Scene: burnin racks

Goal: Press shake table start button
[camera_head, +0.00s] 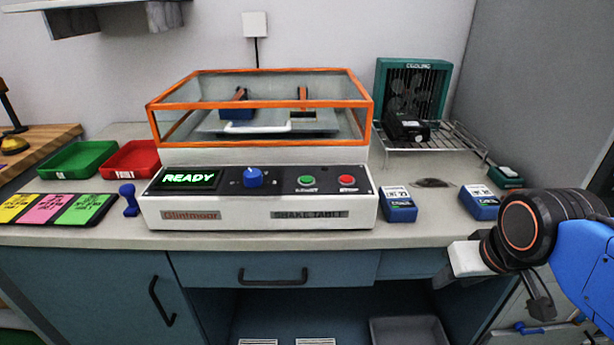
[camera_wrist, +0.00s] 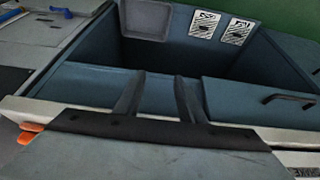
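The shake table (camera_head: 260,211) stands on the bench, a white console with an orange-framed clear cover (camera_head: 260,104) that is down. Its screen (camera_head: 189,178) reads READY in green. On the panel are a blue knob (camera_head: 253,178), a green button (camera_head: 306,180) and a red button (camera_head: 346,179) to its right; their small labels are unreadable. My arm is at the right, in front of the bench and well away from the buttons. In the wrist view my gripper (camera_wrist: 161,76) has its two dark fingers apart with nothing between them. No button shows there.
Blue boxes (camera_head: 398,204) (camera_head: 480,202) stand right of the console. Behind them are a wire rack (camera_head: 457,143) and a green cooling fan (camera_head: 411,88). Green (camera_head: 78,160) and red (camera_head: 131,159) trays and coloured cards (camera_head: 50,208) lie left. The space before the panel is clear.

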